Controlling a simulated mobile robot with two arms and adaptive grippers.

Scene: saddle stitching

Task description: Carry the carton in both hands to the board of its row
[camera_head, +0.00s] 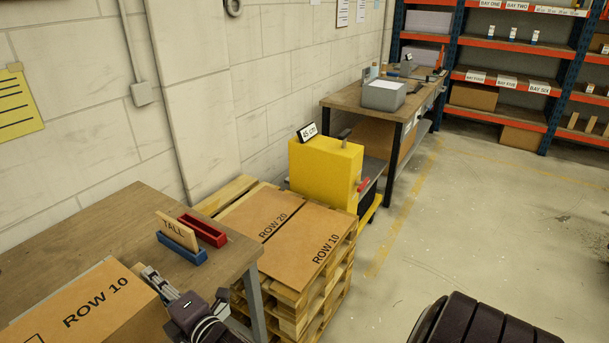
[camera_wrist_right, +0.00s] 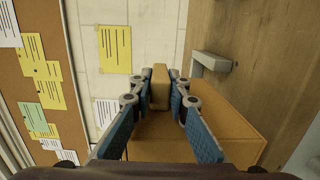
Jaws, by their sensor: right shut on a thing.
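A brown carton (camera_head: 90,302) marked ROW 10 is at the bottom left of the head view, over the wooden table (camera_head: 120,215); whether it rests on it I cannot tell. My right gripper (camera_head: 154,284) is at its right side. In the right wrist view the fingers (camera_wrist_right: 160,92) are closed on a tan block-shaped grip (camera_wrist_right: 160,82) at the carton (camera_wrist_right: 205,122). My left gripper is out of view. Two brown boards lie side by side on stacked pallets: ROW 20 (camera_head: 250,212) at the left and ROW 10 (camera_head: 308,240) at the right.
A yellow box (camera_head: 325,172) with a 45 cm sign stands behind the pallets (camera_head: 330,290). The floor (camera_head: 450,230) right of the pallets is clear. Shelves stand far back.

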